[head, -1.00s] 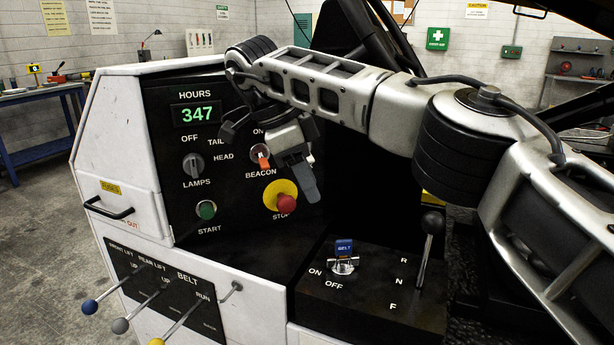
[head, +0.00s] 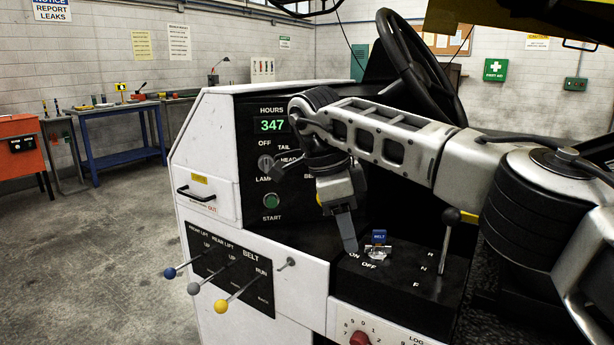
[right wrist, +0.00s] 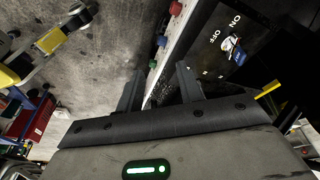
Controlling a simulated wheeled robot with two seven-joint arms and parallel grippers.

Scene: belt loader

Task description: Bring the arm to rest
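My right arm reaches in from the right across the loader's control panel in the head view. My right gripper (head: 347,240) points down in front of the black panel, left of the blue BELT switch (head: 379,237) and apart from it. In the right wrist view the two fingers of the gripper (right wrist: 158,82) stand apart with nothing between them. The BELT switch also shows there (right wrist: 232,46), beyond the fingers to the right. The gripper hides the STOP button and part of the panel. My left gripper is not in view.
Levers with blue (head: 170,273), grey (head: 193,288) and yellow (head: 221,306) knobs stick out from the white cabinet's front. A black-knobbed gear lever (head: 449,240) stands right of the BELT switch. A steering wheel (head: 417,68) is behind my arm. Open floor (head: 90,270) lies left.

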